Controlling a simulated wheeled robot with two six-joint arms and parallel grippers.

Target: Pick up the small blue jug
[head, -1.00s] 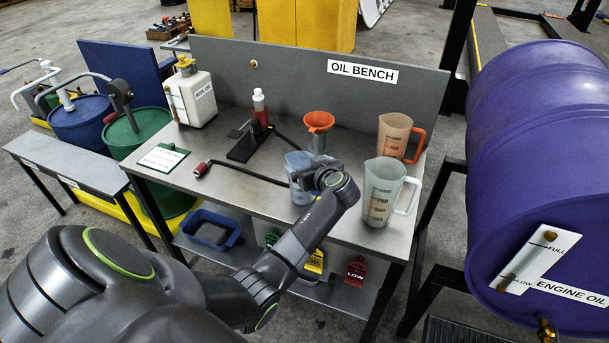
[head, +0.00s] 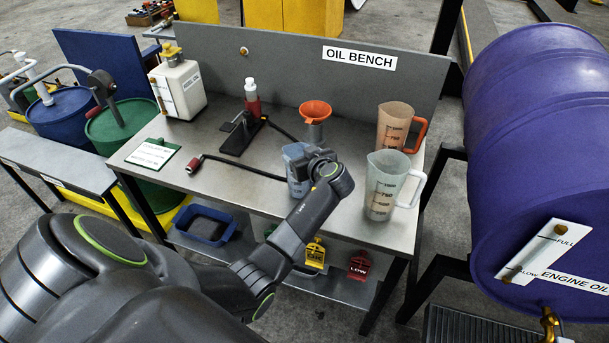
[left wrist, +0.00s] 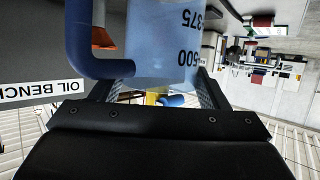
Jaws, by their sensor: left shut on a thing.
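The small blue jug (head: 294,163) is upright at the bench's front middle, partly hidden behind my left gripper (head: 312,165). The left gripper is shut on the jug. In the left wrist view the jug (left wrist: 160,45) shows upside down between the fingers (left wrist: 158,90), with its dark blue handle (left wrist: 82,45) at the left and the marks 375 and 500 on its wall. I cannot tell whether its base touches the bench. My right gripper is not in view.
On the oil bench (head: 238,190), a clear jug (head: 382,190) stands close right of the gripper, with an orange-handled jug (head: 393,125) behind it. An orange funnel (head: 315,112) is behind the blue jug. A pump (head: 252,105) stands left. A purple drum (head: 530,150) lies at the right.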

